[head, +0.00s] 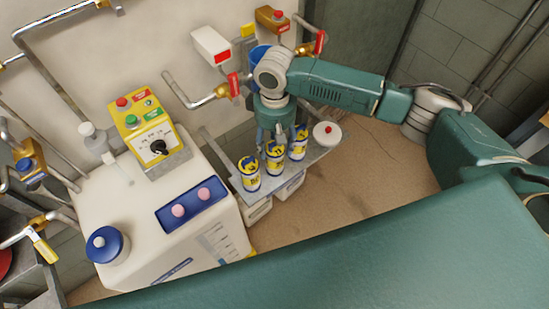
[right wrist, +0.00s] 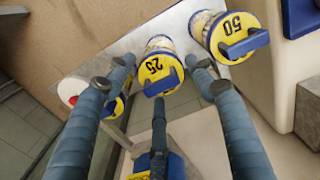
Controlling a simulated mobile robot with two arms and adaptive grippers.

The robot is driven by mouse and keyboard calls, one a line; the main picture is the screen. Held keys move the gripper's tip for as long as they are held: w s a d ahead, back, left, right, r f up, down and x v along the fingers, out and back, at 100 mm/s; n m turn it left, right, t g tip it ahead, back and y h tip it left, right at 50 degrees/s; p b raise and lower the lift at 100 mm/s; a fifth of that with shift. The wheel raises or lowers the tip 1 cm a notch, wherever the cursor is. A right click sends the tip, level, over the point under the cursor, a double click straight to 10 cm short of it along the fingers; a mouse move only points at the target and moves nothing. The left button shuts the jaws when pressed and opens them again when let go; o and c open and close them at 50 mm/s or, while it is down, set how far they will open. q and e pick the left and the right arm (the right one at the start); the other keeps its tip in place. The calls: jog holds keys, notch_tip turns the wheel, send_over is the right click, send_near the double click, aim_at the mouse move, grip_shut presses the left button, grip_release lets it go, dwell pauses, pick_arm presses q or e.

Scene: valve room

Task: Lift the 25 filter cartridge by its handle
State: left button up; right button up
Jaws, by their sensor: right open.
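The 25 filter cartridge (right wrist: 156,68), with a yellow top and a blue handle (right wrist: 160,84), stands in the middle of a row in the right wrist view. In the head view it appears to be the middle cartridge (head: 275,158). My right gripper (right wrist: 159,80) is open, with its blue-grey fingers spread around the 25 cartridge's top and nothing held. In the head view the right gripper (head: 276,134) points down over the row. Contact with the handle cannot be told. My left gripper is not in view.
The 50 cartridge (right wrist: 232,38) stands close on the right. Another yellow-topped cartridge (right wrist: 113,107) on the left is partly hidden by a finger. They stand on a grey shelf (head: 222,158) with a white, red-knobbed lid (head: 327,134). A white cabinet (head: 130,200) stands left.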

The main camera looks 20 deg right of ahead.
jog(key=shift+f, duration=0.4)
jog(key=f, duration=0.5)
jog(key=shift+s+a, duration=0.1)
jog(key=shift+s, duration=0.2)
jog(key=shift+f, duration=0.15)
jog(key=shift+c, duration=1.2)
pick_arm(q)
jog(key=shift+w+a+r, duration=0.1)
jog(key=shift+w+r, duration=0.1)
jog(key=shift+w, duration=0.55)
pick_arm(e)
jog(key=c, duration=0.8)
